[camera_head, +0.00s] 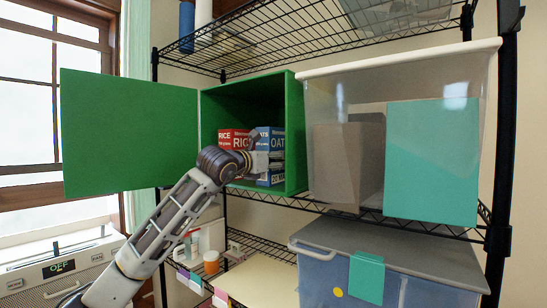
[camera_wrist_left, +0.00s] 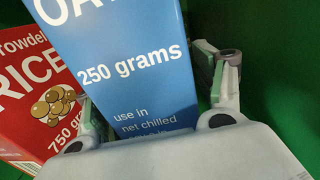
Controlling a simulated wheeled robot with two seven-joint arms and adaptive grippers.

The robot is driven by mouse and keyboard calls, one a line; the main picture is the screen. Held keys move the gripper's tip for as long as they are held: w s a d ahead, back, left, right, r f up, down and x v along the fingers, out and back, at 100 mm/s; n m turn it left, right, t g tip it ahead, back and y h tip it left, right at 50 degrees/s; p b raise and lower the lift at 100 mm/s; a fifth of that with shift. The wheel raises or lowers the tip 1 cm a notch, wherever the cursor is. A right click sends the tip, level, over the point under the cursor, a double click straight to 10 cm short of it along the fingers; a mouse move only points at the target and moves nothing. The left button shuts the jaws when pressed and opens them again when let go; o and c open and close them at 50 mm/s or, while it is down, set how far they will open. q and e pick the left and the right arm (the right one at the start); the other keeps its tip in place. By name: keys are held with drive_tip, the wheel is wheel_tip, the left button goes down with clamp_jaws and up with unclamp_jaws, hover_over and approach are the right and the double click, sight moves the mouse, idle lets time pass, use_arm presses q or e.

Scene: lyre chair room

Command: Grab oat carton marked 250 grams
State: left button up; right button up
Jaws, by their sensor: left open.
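The blue oat carton (camera_wrist_left: 140,75), marked "250 grams", fills the upper middle of the left wrist view. It stands inside the open green box (camera_head: 293,130), where blue oat packaging (camera_head: 278,143) shows in the head view, partly hidden by my wrist. My left gripper (camera_wrist_left: 150,80) is open inside the box, with one finger on each side of the blue carton. I cannot tell whether the fingers touch it. The same gripper shows in the head view (camera_head: 262,162) at the box opening. My right gripper is out of view.
A red rice carton (camera_wrist_left: 35,95), marked "750", stands close left of the oat carton. The green door (camera_head: 130,130) is swung open to the left. A clear bin (camera_head: 350,95) stands right of the box on the wire shelf (camera_head: 400,224).

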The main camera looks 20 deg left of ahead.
use_arm(q)
drive_tip(key=shift+c, duration=0.4)
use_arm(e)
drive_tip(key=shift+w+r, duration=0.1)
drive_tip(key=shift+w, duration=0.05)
use_arm(q)
drive_tip(key=c, duration=1.2)
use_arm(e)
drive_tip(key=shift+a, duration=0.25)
use_arm(q)
drive_tip(key=shift+r, duration=0.1)
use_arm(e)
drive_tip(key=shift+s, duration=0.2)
